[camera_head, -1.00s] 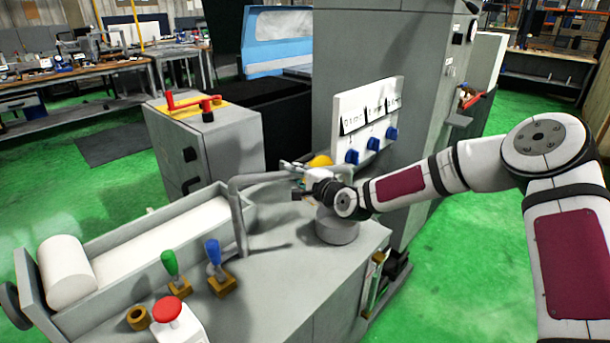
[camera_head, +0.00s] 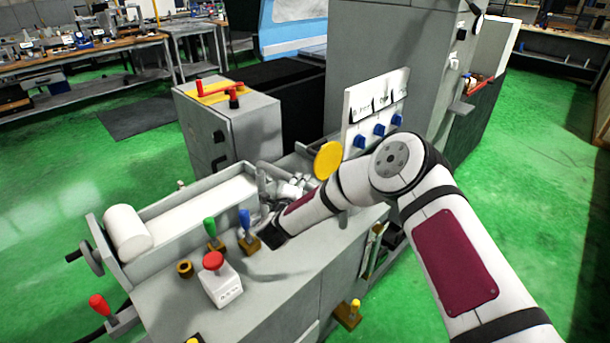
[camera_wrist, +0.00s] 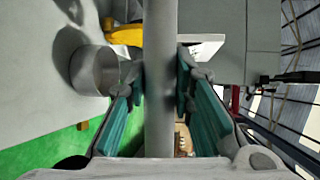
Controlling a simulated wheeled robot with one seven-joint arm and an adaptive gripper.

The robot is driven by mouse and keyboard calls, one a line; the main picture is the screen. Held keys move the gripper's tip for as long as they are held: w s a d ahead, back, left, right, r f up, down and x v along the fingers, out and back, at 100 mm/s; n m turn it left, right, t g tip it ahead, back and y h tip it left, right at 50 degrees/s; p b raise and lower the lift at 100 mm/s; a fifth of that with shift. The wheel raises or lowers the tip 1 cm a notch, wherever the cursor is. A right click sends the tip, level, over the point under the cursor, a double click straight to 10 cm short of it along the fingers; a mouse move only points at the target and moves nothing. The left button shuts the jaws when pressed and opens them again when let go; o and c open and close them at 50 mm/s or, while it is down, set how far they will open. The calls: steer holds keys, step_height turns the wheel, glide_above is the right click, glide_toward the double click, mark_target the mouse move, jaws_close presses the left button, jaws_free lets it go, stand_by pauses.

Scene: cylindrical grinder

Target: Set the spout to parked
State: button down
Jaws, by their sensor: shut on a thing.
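The spout is a grey bent pipe. In the wrist view the spout (camera_wrist: 160,35) runs straight up the middle, between the two teal finger pads of my gripper (camera_wrist: 160,88), which is shut on it. In the head view my gripper (camera_head: 284,188) is at the right end of the white-roller trough, behind the blue-handled lever. Only a small part of the spout (camera_head: 262,180) shows there; my gripper and forearm hide most of it, including its base.
A grey cabinet (camera_head: 235,135) stands behind the trough.

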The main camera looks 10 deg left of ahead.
steer(key=shift+s+a+f+m+h+p, duration=0.1)
steer(key=shift+s+a+m+h+p, duration=0.15)
steer(key=shift+s+m+h, duration=0.3)
steer(key=shift+s+a+m+h+p, duration=0.15)
steer(key=shift+s+a+m+h, duration=0.2)
steer(key=shift+s+h, duration=0.35)
steer(key=shift+a+g, duration=0.1)
steer(key=shift+g, duration=0.2)
steer(key=c, duration=1.4)
jaws_free()
steer(key=shift+o, duration=0.2)
steer(key=v, duration=1.2)
steer(key=shift+w, duration=0.1)
